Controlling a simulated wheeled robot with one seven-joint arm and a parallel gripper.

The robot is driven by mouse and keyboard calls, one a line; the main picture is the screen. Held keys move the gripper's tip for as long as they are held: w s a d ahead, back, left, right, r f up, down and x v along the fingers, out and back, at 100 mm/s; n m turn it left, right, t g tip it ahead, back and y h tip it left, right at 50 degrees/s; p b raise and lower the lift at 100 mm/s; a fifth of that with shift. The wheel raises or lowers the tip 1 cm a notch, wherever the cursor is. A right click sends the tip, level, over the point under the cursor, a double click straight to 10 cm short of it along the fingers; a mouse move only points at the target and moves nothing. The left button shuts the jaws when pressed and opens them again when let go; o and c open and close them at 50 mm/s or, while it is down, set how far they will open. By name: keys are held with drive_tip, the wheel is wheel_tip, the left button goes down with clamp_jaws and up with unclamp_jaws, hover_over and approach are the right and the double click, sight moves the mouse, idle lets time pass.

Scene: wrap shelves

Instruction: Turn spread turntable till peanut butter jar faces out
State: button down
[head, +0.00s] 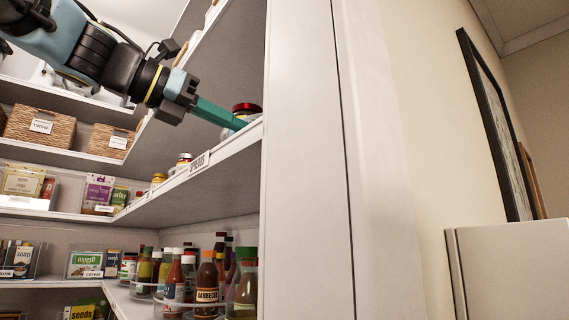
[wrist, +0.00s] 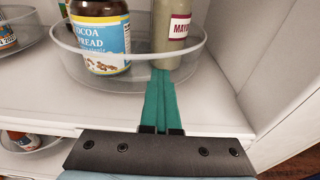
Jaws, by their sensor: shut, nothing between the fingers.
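The spread turntable (wrist: 75,73) is a clear, low-walled round tray on the shelf in the wrist view. A cocoa spread jar (wrist: 100,40) with a blue and white label stands at its front. A pale bottle with a mayo label (wrist: 174,30) stands to the right. I see no jar that reads as peanut butter. My gripper (wrist: 161,76) is shut and empty, its teal fingers reaching the turntable's front rim below the mayo bottle; I cannot tell whether they touch. In the head view my gripper (head: 240,124) is beside a dark-red-lidded jar (head: 246,108) at the shelf's right end.
A white upright panel (head: 305,160) closes the shelf on the right. Another clear tray (wrist: 25,30) stands at left in the wrist view. Sauce bottles (head: 207,282) fill the shelf below. Bare shelf shows before the turntable.

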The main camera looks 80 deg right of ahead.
drive_tip(key=shift+s+r, duration=0.15)
drive_tip(key=shift+r, duration=0.05)
drive_tip(key=shift+s+a, duration=0.15)
drive_tip(key=shift+s, duration=0.9)
drive_tip(key=shift+a+f, duration=0.15)
drive_tip(key=shift+a, duration=0.3)
drive_tip(key=shift+w+a+b, duration=0.1)
drive_tip(key=shift+a+b, duration=0.35)
drive_tip(key=shift+a, duration=0.75)
drive_tip(key=shift+a, duration=0.1)
